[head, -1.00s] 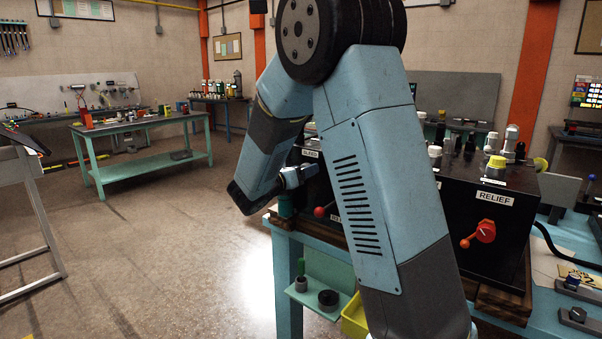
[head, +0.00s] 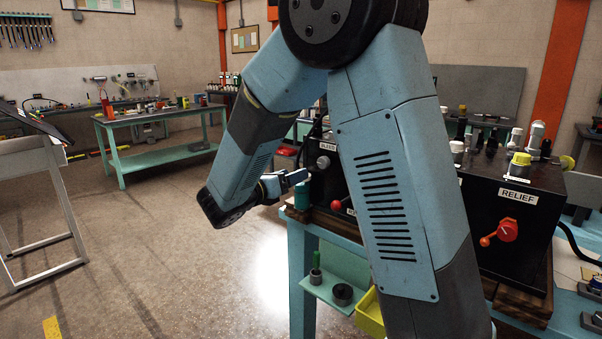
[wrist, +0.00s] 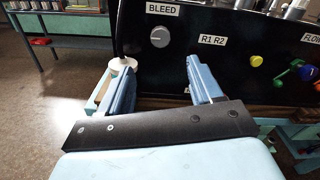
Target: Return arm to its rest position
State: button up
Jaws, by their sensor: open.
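My gripper (wrist: 165,75) is in front of the black hydraulic box in the wrist view, its two blue fingers spread apart with nothing between them. In the head view my gripper (head: 292,180) shows side-on, at the left end of the box. The black box (head: 485,225) stands on the blue-green bench and bears a RELIEF label and a red lever (head: 500,232). In the wrist view the box front (wrist: 200,20) shows a BLEED label with a grey knob (wrist: 160,36), an R1 R2 label, and a yellow knob (wrist: 256,60). My arm hides the middle of the box in the head view.
A white round cap (wrist: 123,63) shows beside the left finger. A lower shelf (head: 330,292) and a yellow bin (head: 370,312) are under the bench. A green table (head: 165,120) stands at the back left. The floor (head: 150,230) left of the bench is clear.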

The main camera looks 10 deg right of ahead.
jog(key=shift+s+a, duration=0.35)
jog(key=shift+a, duration=0.15)
jog(key=s+d+r+m+g+y, duration=0.1)
jog(key=s+d+m+g+y, duration=0.55)
jog(key=s+d+m, duration=0.75)
jog(key=s+a+r+m+t+y, duration=0.1)
jog(key=s+a+r+m+y, duration=0.1)
jog(key=s+m+y, duration=0.6)
jog(key=shift+s+a+r+m, duration=0.25)
jog(key=shift+s+a+m, duration=0.3)
jog(key=shift+s+m, duration=2.75)
jog(key=shift+s+t, duration=0.1)
jog(key=shift+t, duration=0.15)
jog(key=shift+c, duration=0.3)
